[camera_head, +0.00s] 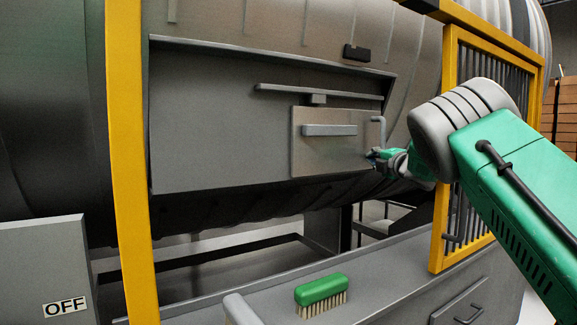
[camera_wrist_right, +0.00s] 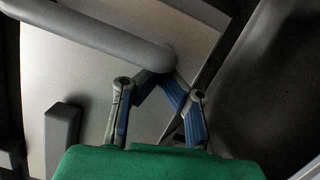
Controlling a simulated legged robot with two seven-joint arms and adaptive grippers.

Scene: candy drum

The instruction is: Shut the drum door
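The drum door (camera_head: 345,155) is a lighter grey metal panel at the right of the drum's recessed face, below a horizontal rail (camera_head: 300,89). It carries a horizontal bar (camera_head: 329,130) and an upright handle (camera_head: 378,130) at its right edge. My right gripper (camera_head: 374,158) is at the door's right edge, just below the upright handle. In the right wrist view, my gripper's fingers (camera_wrist_right: 162,78) converge at the handle's end (camera_wrist_right: 130,38), over the door panel (camera_wrist_right: 80,90). The fingertips are partly hidden by the handle; they look shut, with no clear grasp. My left gripper is out of view.
Yellow posts (camera_head: 128,160) and a yellow-framed gate (camera_head: 440,230) flank the drum. A green brush (camera_head: 321,293) lies on the grey ledge (camera_head: 390,280) below. A grey box marked OFF (camera_head: 45,270) stands at lower left. Dark recessed face (camera_head: 220,125) lies left of the door.

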